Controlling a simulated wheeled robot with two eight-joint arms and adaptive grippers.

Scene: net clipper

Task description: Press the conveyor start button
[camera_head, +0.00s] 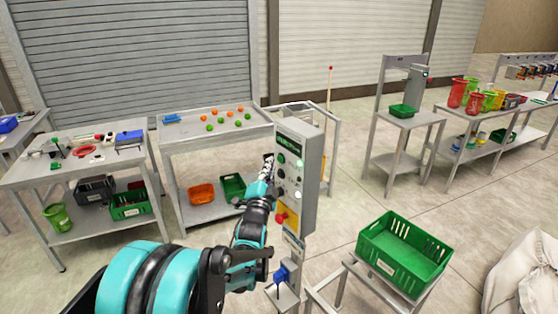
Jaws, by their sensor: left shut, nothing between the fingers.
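The control box (310,170) is a grey upright cabinet on a post in the middle of the head view. Its front has a dark green display or label at the top, several small round buttons, and a red knob (281,218) on a yellow plate low down. A green button (281,158) sits high on the left of the panel. I cannot read which button is the conveyor start. My left gripper (268,161) is shut and empty, with its tips at the panel's left edge, close to the green button. I cannot tell whether they touch. My right gripper is out of view.
A green crate (400,262) stands on a low frame to the right of the box. A blue part (281,275) sits on a bracket below the box. Behind are a table with orange and green balls (215,120) and a tool table (75,170). Open floor lies behind the crate.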

